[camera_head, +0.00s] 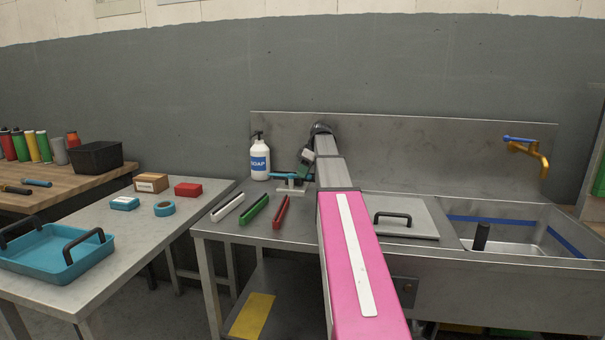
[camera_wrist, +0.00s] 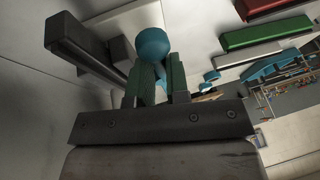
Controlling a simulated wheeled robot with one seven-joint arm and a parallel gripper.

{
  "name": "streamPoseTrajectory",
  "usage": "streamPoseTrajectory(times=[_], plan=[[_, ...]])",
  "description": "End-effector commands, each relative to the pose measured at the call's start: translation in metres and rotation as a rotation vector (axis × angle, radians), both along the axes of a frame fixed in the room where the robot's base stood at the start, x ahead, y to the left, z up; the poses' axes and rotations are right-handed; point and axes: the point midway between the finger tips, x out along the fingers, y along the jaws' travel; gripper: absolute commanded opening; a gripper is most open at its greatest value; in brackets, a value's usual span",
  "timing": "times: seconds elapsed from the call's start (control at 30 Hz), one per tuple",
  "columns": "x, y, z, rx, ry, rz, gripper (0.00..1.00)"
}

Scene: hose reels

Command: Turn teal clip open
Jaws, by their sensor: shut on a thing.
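The teal clip (camera_head: 284,175) sits on a pale stand on the steel bench, just left of my arm's far end. In the wrist view, a round teal knob (camera_wrist: 152,44) shows at the fingertips, with a bit of teal between the fingers. My gripper (camera_wrist: 157,82) is shut on this teal part, which looks like the clip's handle. The fingers and knob hide the place where they touch. In the head view, my gripper (camera_head: 304,170) is small and partly hidden beside the clip. I cannot tell how far the clip is turned.
A soap bottle (camera_head: 260,158) stands behind and left of the clip. White (camera_head: 227,207), green (camera_head: 254,210) and red (camera_head: 281,212) bars lie in front. A grey lid (camera_head: 400,222) and a sink (camera_head: 510,243) are to the right. A wall panel (camera_head: 400,138) rises behind.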

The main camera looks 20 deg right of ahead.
Motion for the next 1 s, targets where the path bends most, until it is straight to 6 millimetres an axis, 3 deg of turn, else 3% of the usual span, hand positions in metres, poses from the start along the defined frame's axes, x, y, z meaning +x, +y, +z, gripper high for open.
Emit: streamPoseTrajectory(times=[0.4,0.43,0.5,0.83,1.0], plan=[[-0.002,-0.001,-0.001,-0.004,0.005,0.014,0.0],[-0.002,-0.001,-0.001,-0.004,0.005,0.014,0.19],[-0.001,-0.001,-0.001,-0.003,0.005,0.013,0.41],[0.0,-0.001,0.001,0.0,0.001,0.012,0.41],[0.0,-0.009,0.018,0.0,-0.001,0.011,0.41]])
